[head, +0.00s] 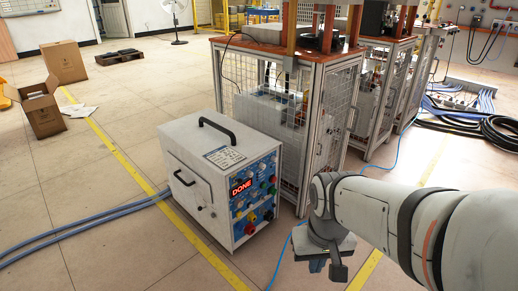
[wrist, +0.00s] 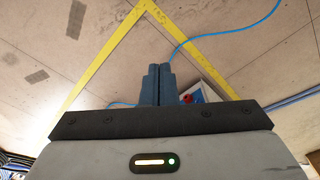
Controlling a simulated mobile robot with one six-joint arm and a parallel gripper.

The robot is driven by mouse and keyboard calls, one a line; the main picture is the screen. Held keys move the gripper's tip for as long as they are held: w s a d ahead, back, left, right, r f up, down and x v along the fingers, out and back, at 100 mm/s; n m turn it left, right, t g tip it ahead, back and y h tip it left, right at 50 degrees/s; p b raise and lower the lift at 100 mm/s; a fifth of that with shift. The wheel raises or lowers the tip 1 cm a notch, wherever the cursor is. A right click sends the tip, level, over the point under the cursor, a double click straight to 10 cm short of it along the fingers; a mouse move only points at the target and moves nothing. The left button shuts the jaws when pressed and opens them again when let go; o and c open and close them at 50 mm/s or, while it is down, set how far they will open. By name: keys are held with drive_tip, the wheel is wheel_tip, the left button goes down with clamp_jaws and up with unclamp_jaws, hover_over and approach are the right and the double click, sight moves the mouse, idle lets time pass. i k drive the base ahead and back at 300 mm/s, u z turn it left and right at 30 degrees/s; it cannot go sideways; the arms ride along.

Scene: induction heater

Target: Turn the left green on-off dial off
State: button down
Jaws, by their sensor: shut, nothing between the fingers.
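The induction heater (head: 200,172) is a white box on the floor with a black top handle. Its blue control panel (head: 254,196) faces right and its red display reads DONE. Several coloured knobs and buttons sit on the panel, too small for me to tell the left green dial or its position. My gripper (head: 316,266) is to the right of the heater, apart from it and pointing down. In the wrist view my gripper (wrist: 158,84) has its blue-grey fingers together, with nothing between them. A small corner of the heater with a red knob (wrist: 187,98) shows behind the fingers.
A caged workbench (head: 318,120) stands close behind the heater. Blue hoses (head: 85,222) run from the heater's left side. A thin blue cable (head: 283,252) lies on the floor near my gripper. Open floor lies in front, with yellow lines (head: 130,166). Cardboard boxes (head: 42,108) stand far left.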

sight(273, 191)
drive_tip(key=u, duration=2.15)
drive_tip(key=k, duration=1.25)
drive_tip(key=z, duration=0.9)
drive_tip(key=i, duration=1.3)
drive_tip(key=z, duration=0.05)
